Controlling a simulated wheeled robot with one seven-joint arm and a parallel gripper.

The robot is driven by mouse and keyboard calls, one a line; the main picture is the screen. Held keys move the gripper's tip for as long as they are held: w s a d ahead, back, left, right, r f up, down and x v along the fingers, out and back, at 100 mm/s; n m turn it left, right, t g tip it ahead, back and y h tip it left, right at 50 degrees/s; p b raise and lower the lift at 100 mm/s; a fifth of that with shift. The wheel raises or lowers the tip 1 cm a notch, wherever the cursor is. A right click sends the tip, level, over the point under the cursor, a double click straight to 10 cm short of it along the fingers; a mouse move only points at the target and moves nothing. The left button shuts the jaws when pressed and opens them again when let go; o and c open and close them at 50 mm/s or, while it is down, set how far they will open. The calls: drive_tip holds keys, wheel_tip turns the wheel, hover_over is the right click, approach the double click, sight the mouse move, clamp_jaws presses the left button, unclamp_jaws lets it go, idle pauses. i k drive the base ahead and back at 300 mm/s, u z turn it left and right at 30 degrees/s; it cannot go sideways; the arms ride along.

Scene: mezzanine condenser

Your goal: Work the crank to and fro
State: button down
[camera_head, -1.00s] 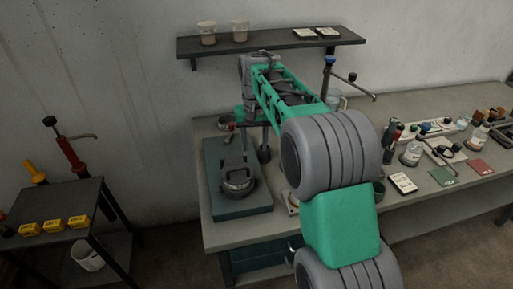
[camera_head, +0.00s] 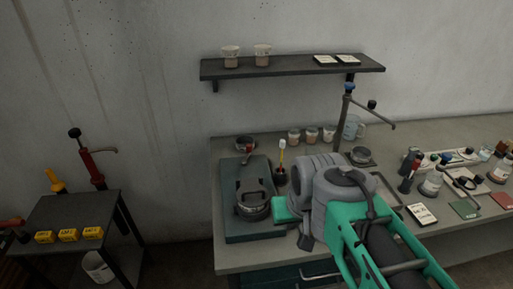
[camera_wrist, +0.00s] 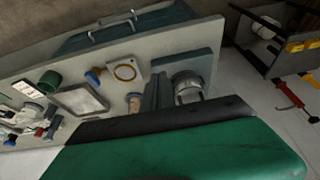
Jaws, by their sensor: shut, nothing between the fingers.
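A dark round metal fitting (camera_head: 253,207) with a looped bar on top sits on a teal slab (camera_head: 237,230) at the bench's left end. It also shows in the wrist view (camera_wrist: 188,88). I cannot tell for sure which part is the crank. A grey post with a blue top and a long side arm (camera_head: 366,112) stands at the back of the bench. My gripper (camera_head: 306,243) points down to the right of the slab, apart from the round fitting. In the wrist view its dark fingers (camera_wrist: 158,82) are together and empty. My arm hides the bench's middle front.
A wall shelf (camera_head: 290,69) with cups hangs above the bench. Small jars (camera_head: 312,134) and a dark cup with a yellow-handled tool (camera_head: 281,173) stand behind my wrist. Bottles crowd the right.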

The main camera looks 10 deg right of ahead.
sight(248, 146)
drive_tip(key=u, duration=0.55)
drive_tip(key=k, duration=1.25)
drive_tip(key=u, duration=0.05)
drive_tip(key=i, duration=0.45)
drive_tip(key=z, duration=0.55)
drive_tip(key=i, duration=0.8)
drive_tip(key=u, duration=0.7)
drive_tip(key=i, duration=0.55)
drive_tip(key=u, duration=0.55)
